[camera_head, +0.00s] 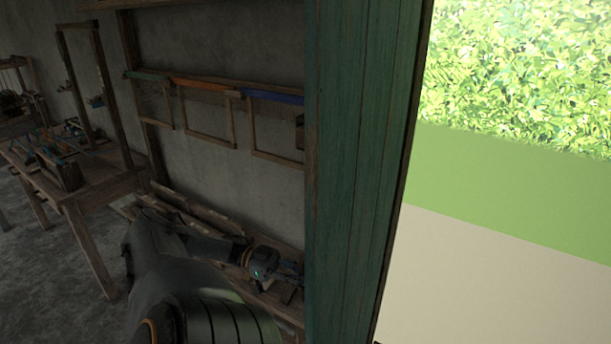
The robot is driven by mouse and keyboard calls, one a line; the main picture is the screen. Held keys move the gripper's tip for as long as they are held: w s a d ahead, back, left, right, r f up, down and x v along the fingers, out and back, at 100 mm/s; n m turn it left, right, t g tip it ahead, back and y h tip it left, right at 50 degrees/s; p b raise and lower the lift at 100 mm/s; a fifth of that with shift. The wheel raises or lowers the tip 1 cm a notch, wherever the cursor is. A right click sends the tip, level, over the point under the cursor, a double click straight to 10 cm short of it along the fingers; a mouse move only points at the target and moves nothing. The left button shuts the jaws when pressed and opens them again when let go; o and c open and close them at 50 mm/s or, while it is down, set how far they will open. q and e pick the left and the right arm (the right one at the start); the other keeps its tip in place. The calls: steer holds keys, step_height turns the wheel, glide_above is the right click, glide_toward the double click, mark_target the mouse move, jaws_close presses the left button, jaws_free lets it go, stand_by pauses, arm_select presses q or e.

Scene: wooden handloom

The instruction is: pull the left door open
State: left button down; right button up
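The left door (358,170) is a tall green plank panel in the middle of the head view. It stands at an angle, with bright outdoors to the right of its edge. My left arm comes in from the bottom. My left gripper (290,278) is dark and small at the door's left side, low down. Its fingertips reach close to the green planks; whether they touch the door or pass behind it I cannot tell. The dark background hides whether the fingers are open or shut. No door handle shows. My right gripper is not in view.
A wooden table (100,180) with loom parts stands at the left. A wooden rack with hanging frames (208,115) is on the grey wall, with a low bench (185,212) of wooden pieces below. Right of the door is open pale ground (480,285), grass and foliage.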

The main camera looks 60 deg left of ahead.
arm_select(q)
steer(key=c, duration=1.3)
jaws_free()
steer(key=shift+s+f, duration=0.15)
steer(key=shift+f, duration=0.05)
steer(key=shift+r, duration=0.1)
steer(key=v, duration=0.7)
steer(key=shift+s+a, duration=0.2)
